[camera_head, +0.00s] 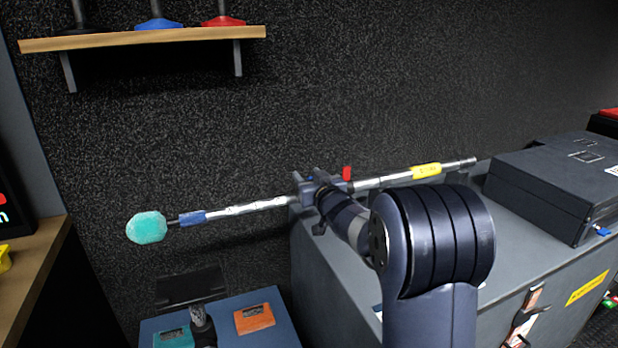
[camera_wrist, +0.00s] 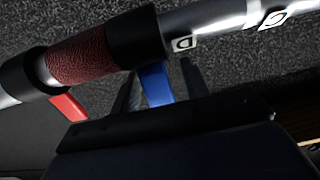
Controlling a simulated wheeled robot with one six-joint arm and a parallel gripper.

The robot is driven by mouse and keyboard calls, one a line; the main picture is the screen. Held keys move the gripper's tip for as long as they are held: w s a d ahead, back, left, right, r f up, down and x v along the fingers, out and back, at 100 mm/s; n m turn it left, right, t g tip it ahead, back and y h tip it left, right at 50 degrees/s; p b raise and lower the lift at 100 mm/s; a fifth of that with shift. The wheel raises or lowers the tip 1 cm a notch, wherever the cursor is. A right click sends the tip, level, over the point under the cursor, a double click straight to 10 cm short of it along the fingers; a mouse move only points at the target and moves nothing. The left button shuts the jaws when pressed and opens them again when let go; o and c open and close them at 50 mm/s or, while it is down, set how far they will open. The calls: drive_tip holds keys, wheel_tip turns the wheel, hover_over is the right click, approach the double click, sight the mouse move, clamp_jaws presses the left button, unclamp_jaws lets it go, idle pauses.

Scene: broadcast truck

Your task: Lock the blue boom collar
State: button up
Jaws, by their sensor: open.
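The silver boom pole (camera_head: 260,205) runs across the head view, with a teal fuzzy microphone cover (camera_head: 146,227) at its left end. In the wrist view, a blue lever (camera_wrist: 155,84) sticks out from a black collar (camera_wrist: 150,38) on the pole. A red lever (camera_wrist: 69,108) sits on another collar, beyond a dark red sleeve (camera_wrist: 90,53); it also shows in the head view (camera_head: 347,173). My gripper (camera_head: 315,180) is open at the pole. Its dark fingers lie on either side of the blue lever; I cannot tell whether they touch it.
The pole passes over a grey cabinet (camera_head: 340,290) carrying a dark case (camera_head: 545,190). A blue-topped stand (camera_head: 225,308) with an orange tag (camera_head: 254,318) is below left. A wooden shelf (camera_head: 190,36) is on the wall above. White marks (camera_wrist: 184,43) sit on the pole beside the collar.

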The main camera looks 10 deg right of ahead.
clamp_jaws()
idle(0.3)
drive_tip(key=shift+r+p, duration=0.15)
drive_tip(key=shift+p, duration=0.4)
drive_tip(key=g+p, duration=0.1)
drive_tip(key=p, duration=0.2)
drive_tip(key=shift+w+r, duration=0.1)
drive_tip(key=shift+w, duration=0.1)
drive_tip(key=p, duration=0.3)
drive_tip(key=shift+w+g, duration=0.15)
drive_tip(key=shift+g, duration=0.15)
drive_tip(key=shift+w+a+f+p, duration=0.1)
drive_tip(key=shift+f+p, duration=0.3)
drive_tip(key=shift+p, duration=0.35)
